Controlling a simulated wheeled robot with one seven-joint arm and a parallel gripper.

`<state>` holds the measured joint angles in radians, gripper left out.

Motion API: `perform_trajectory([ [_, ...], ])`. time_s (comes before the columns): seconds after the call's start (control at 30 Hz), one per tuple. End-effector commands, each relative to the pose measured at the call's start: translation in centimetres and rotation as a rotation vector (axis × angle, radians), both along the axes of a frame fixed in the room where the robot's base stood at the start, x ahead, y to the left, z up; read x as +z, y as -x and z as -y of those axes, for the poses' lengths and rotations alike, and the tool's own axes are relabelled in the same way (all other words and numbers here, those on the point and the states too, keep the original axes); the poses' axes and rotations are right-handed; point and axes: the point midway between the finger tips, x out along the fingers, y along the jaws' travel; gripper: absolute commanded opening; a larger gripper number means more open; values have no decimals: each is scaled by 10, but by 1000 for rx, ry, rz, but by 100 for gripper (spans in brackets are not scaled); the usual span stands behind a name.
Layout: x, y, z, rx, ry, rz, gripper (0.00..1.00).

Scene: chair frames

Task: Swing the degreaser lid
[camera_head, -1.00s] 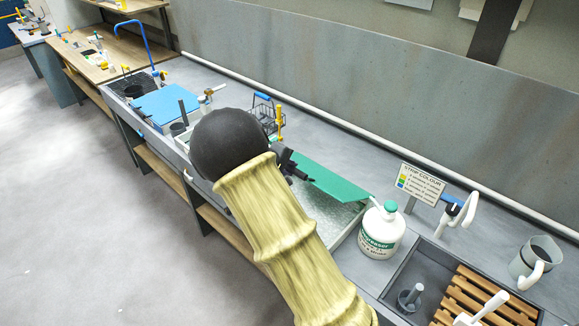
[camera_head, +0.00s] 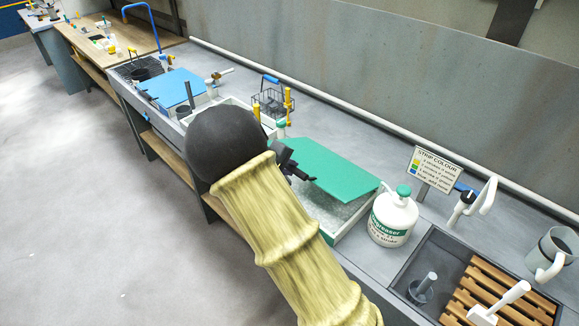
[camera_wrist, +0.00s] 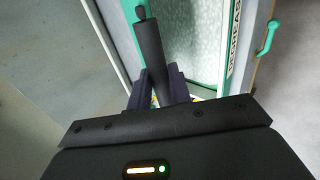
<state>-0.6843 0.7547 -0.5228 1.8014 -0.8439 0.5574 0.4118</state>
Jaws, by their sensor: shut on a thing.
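The degreaser lid (camera_head: 340,172) is a flat green panel, tilted over the degreaser tank (camera_head: 364,212) in the head view. Part of the tank's pale speckled inside shows below the lid's near edge. My gripper (camera_head: 298,174) is at the lid's left near side, partly hidden by my arm. In the wrist view my gripper (camera_wrist: 159,78) is shut on a dark round handle (camera_wrist: 148,45), with one finger on each side. The tank's lettered rim (camera_wrist: 235,55) and a green side handle (camera_wrist: 267,38) show at right there. How the handle joins the lid is hidden.
A white degreaser jug (camera_head: 392,220) with a green cap stands just right of the tank. Beyond it are a strip-colour sign (camera_head: 434,170), a sink with a wooden rack (camera_head: 500,290) and a pitcher (camera_head: 553,252). A wire basket (camera_head: 270,98) is behind. The floor at left is clear.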

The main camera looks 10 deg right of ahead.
Motion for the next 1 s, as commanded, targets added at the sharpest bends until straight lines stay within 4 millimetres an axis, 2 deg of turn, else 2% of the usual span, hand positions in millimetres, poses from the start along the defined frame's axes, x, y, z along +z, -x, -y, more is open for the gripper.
perform_trajectory([
  [1.0,-77,16,-21,-2,1,0,0],
])
